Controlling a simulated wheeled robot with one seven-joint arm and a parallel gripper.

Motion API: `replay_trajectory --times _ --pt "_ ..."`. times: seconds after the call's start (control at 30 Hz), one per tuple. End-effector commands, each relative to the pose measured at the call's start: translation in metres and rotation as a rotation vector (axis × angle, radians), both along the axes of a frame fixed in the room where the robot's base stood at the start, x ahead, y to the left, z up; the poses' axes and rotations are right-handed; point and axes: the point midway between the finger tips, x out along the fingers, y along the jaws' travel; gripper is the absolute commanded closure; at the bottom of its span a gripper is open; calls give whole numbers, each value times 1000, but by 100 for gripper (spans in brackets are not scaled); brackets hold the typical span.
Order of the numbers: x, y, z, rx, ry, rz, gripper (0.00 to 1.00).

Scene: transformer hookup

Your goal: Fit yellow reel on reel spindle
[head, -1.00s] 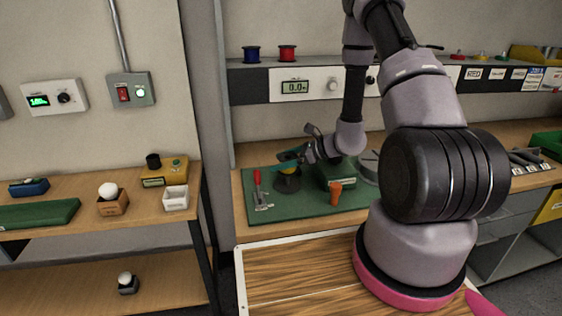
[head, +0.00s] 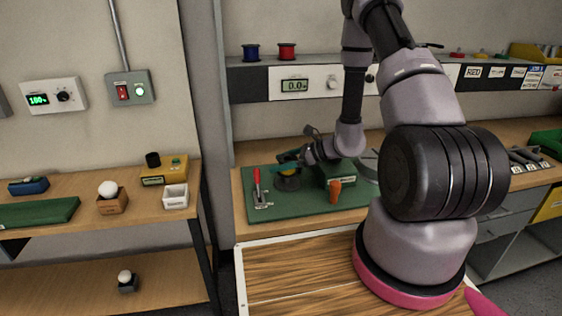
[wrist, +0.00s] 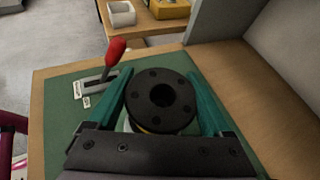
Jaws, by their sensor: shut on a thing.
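The yellow reel (wrist: 158,101) has a black upper flange with a central hole, and a sliver of yellow shows under its near edge in the wrist view. My gripper (wrist: 158,85) has its teal fingers on either side of the reel and is shut on it. In the head view the reel (head: 289,183) is low over the green mat, under my gripper (head: 287,164). The reel spindle is hidden by the reel and fingers. I cannot tell how far the reel is down on it.
A red-handled lever (head: 257,180) stands left of the reel on the green mat (head: 300,211). An orange-handled thing (head: 335,188) is to the right, near a green box. Blue (head: 251,53) and red (head: 287,53) reels sit on the shelf above.

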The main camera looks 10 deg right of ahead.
Motion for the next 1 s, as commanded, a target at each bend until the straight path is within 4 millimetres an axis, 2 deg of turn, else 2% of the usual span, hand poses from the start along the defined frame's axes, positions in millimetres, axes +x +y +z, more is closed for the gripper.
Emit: replay_trajectory --times 1.0 --pt "0 0 -22 1 0 0 100"
